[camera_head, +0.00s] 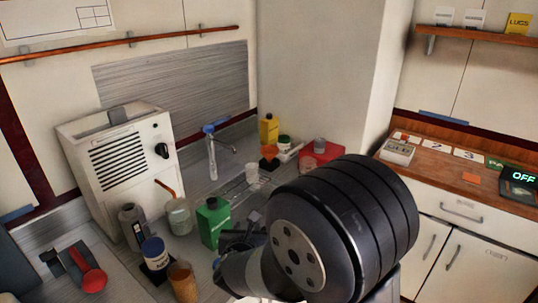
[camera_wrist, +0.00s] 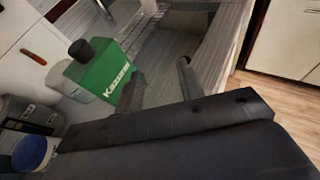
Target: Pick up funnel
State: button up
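A small orange, cone-like object (camera_head: 269,152), which looks like the funnel, stands at the back of the counter in the head view, in front of a yellow bottle. It is small there, so its shape is not certain. It does not show in the wrist view. My gripper (camera_head: 252,222) is over the front of the counter, close to the green bottle and well short of the orange object. In the wrist view its two fingers (camera_wrist: 161,76) stand apart with nothing between them. My arm hides part of the counter in the head view.
A green bottle (camera_head: 212,222) stands just left of my gripper, also seen in the wrist view (camera_wrist: 97,75). A wire rack with a white cup (camera_head: 252,173), a yellow bottle (camera_head: 268,130) and a red box (camera_head: 322,154) lie farther back. A blue-lidded jar (camera_head: 155,254) stands left.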

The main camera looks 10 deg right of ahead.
aim_at(269, 151)
jog(key=i+l+u, duration=0.1)
jog(key=i+l, duration=0.15)
jog(key=i+l+u, duration=0.15)
jog(key=l, duration=0.25)
jog(key=i+l+u, duration=0.1)
jog(key=i+l, duration=0.25)
jog(key=i+l+u, duration=0.25)
jog(key=i+l, duration=0.2)
jog(key=l, duration=0.3)
jog(key=i+l+u, duration=0.1)
jog(key=l, duration=0.3)
jog(key=i, duration=0.05)
